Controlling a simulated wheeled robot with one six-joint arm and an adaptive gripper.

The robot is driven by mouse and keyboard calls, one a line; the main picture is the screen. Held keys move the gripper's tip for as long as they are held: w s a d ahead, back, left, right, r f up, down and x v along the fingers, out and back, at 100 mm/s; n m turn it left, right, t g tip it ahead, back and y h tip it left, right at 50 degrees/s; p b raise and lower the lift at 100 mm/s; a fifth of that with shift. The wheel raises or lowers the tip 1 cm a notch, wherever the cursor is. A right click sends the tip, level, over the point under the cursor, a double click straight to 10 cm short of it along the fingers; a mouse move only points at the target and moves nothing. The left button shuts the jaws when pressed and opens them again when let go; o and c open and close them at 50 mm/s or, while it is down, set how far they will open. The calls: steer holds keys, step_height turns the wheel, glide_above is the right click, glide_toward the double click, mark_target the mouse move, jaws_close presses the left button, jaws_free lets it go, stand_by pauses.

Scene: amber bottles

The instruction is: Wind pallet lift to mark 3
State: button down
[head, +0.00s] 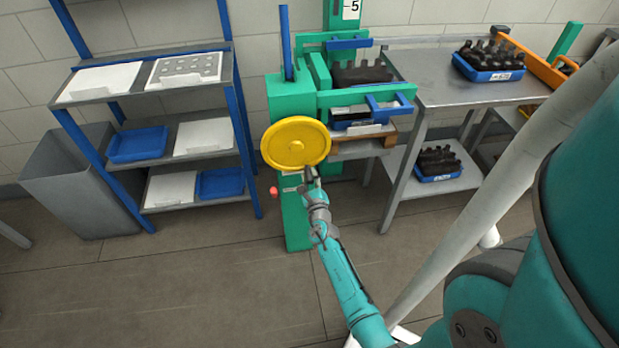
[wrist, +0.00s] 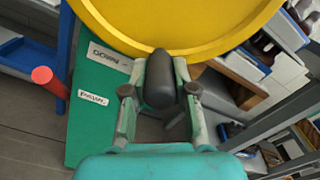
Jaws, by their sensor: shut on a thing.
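The pallet lift (head: 299,215) is a green frame with a yellow handwheel (head: 296,143) on its front. In the wrist view the wheel (wrist: 170,22) fills the top, and my gripper (wrist: 165,85) is shut on the wheel's dark knob (wrist: 160,80) at its lower rim. In the head view my gripper (head: 311,178) is at the wheel's lower right edge. The lift's carriage (head: 360,97) holds a crate of dark bottles (head: 361,74). A 5 sign (head: 351,9) shows on the mast; mark 3 is not visible.
A steel table (head: 430,88) at right bears a blue crate of bottles (head: 488,62), with another crate (head: 438,165) on its lower shelf. A shelf rack (head: 130,165) and grey bin (head: 80,185) stand at left. The floor in front is clear.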

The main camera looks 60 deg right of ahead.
steer(key=c, duration=0.9)
jaws_free()
steer(key=v, duration=1.2)
